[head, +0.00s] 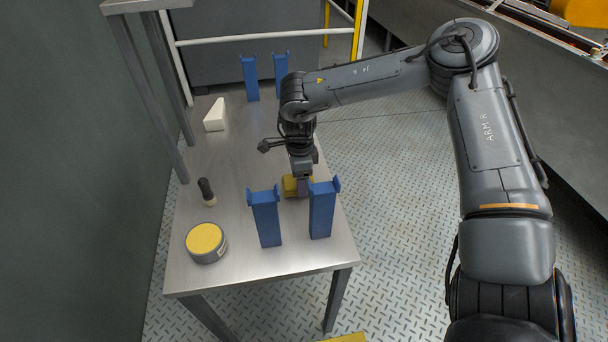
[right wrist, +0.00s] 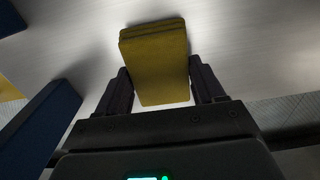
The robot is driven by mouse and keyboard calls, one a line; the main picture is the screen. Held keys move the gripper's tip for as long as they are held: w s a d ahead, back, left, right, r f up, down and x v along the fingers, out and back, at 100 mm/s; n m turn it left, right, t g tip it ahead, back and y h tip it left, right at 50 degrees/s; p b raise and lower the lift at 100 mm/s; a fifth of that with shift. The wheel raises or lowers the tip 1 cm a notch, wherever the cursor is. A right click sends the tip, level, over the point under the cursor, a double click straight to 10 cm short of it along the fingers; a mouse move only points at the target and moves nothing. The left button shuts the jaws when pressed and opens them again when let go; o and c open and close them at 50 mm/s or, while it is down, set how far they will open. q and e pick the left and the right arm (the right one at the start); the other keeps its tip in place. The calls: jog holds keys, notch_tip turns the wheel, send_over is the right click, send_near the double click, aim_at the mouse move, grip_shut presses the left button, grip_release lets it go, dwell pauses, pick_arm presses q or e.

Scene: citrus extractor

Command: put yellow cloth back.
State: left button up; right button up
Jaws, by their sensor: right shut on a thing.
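The yellow cloth (head: 290,185) is a folded block low over the metal table (head: 240,175), just behind the two near blue stands. My right gripper (head: 303,186) points down at it and is shut on it. In the right wrist view the cloth (right wrist: 155,60) sits between the two dark fingers (right wrist: 160,88). I cannot tell whether the cloth touches the table. The near blue stands partly hide the cloth and fingertips in the head view. My left gripper is not in view.
Near blue stands (head: 266,218) and (head: 321,210) rise close to the gripper. Two more (head: 249,78) and (head: 281,76) stand at the far end. A yellow-topped tin (head: 205,242), a dark-handled brush (head: 206,191) and a white wedge (head: 214,115) are on the left. The table's middle is clear.

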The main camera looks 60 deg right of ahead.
jog(key=shift+f, duration=0.3)
jog(key=shift+f, duration=0.15)
jog(key=o, duration=1)
jog(key=shift+f, duration=0.1)
